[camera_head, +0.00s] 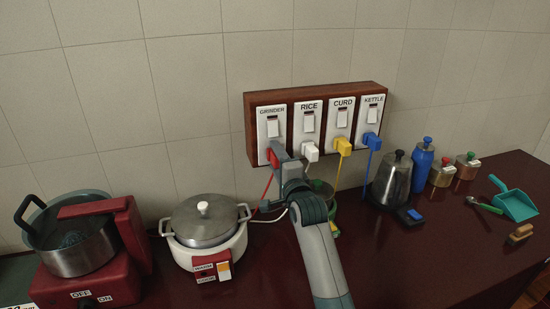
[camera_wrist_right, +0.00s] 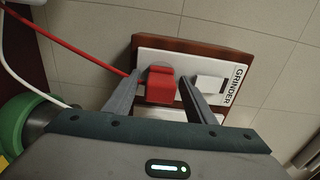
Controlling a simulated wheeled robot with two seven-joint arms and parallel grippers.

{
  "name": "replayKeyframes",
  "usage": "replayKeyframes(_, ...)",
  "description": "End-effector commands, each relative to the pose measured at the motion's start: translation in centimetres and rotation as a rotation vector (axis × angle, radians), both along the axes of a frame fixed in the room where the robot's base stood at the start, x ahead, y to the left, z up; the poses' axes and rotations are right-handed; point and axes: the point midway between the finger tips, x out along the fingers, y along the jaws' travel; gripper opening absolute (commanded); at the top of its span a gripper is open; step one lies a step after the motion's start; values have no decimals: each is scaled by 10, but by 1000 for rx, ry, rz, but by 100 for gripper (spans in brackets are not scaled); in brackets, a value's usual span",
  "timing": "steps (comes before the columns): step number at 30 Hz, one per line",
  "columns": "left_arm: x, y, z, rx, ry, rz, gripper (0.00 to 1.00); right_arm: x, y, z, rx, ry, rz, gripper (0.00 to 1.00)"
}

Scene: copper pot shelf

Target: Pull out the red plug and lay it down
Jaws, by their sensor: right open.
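The red plug (camera_wrist_right: 160,88) sits in the socket of the GRINDER switch plate (camera_wrist_right: 215,68), with its red cord running off to the left in the right wrist view. In the head view the red plug (camera_head: 271,155) is partly hidden by my gripper. My right gripper (camera_wrist_right: 160,92) is open, its two fingers on either side of the plug with small gaps. In the head view my right gripper (camera_head: 279,160) reaches up to the plug from below. My left gripper is not in view.
The wooden switchboard (camera_head: 375,88) also holds white, yellow and blue plugs to the right. A rice cooker (camera_head: 207,228) and a red grinder (camera_head: 90,250) stand at left. A kettle (camera_head: 392,180), bottles and a teal dustpan (camera_head: 513,200) are at right. Some counter in front is bare.

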Motion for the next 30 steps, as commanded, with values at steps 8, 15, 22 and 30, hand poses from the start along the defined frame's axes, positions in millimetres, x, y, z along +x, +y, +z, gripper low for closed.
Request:
replayKeyframes(8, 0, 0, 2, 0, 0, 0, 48, 0, 0, 0, 0, 0, 0, 50)
replayKeyframes(15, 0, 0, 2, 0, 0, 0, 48, 0, 0, 0, 0, 0, 0, 17)
replayKeyframes(22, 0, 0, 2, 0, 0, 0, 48, -1, 0, 0, 0, 0, 0, 0)
replayKeyframes(30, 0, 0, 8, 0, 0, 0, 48, -7, -2, 1, 1, 0, 0, 0)
